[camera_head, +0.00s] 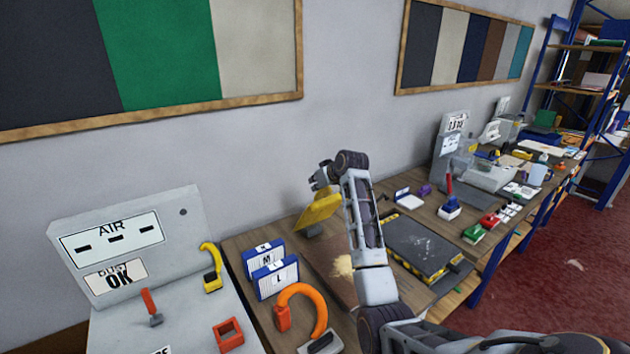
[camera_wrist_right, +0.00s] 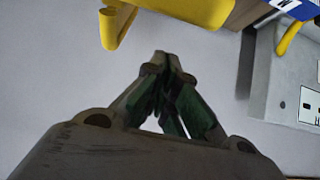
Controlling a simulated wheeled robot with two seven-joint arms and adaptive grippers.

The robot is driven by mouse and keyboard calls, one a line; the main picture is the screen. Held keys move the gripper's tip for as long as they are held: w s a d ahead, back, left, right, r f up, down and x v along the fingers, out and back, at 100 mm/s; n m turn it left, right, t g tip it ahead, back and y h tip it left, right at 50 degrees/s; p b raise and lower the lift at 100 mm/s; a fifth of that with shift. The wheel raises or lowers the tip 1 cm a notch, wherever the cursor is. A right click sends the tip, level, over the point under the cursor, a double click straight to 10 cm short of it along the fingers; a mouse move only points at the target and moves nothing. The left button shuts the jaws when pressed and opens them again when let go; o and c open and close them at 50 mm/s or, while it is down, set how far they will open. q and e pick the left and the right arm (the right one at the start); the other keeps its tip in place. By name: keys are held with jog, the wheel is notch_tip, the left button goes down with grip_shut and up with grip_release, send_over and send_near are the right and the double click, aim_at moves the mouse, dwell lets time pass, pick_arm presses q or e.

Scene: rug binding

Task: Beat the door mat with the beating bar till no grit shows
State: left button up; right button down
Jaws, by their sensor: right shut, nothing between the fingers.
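My right gripper (camera_head: 322,178) is raised in front of the wall, above the back of the bench. In the right wrist view its fingertips (camera_wrist_right: 160,60) meet, with nothing between them. A yellow piece (camera_head: 319,212) on a dark foot stands just below the gripper; I cannot tell whether it is the beating bar. Yellow parts also show at the top of the wrist view (camera_wrist_right: 190,8), apart from the fingertips. A dark flat slab (camera_head: 405,237), perhaps the door mat on its bed, has black-and-yellow edges and a pale gritty patch. My left gripper is out of view.
A pale crumbly heap (camera_head: 343,266) lies beside my right forearm. Blue lettered cards (camera_head: 275,277) and an orange hook-shaped thing (camera_head: 308,295) stand to the left. A grey AIR panel (camera_head: 120,245) is further left. Small tools crowd the bench at the right.

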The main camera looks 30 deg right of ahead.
aim_at(320, 200)
jog(key=shift+s+f+p, duration=0.2)
jog(key=shift+s+f, duration=0.15)
jog(key=shift+s, duration=0.25)
jog(key=shift+s+f+p, duration=0.2)
jog(key=shift+s+f, duration=0.15)
jog(key=shift+s, duration=0.2)
jog(key=shift+s+f, duration=0.1)
jog(key=shift+f, duration=0.05)
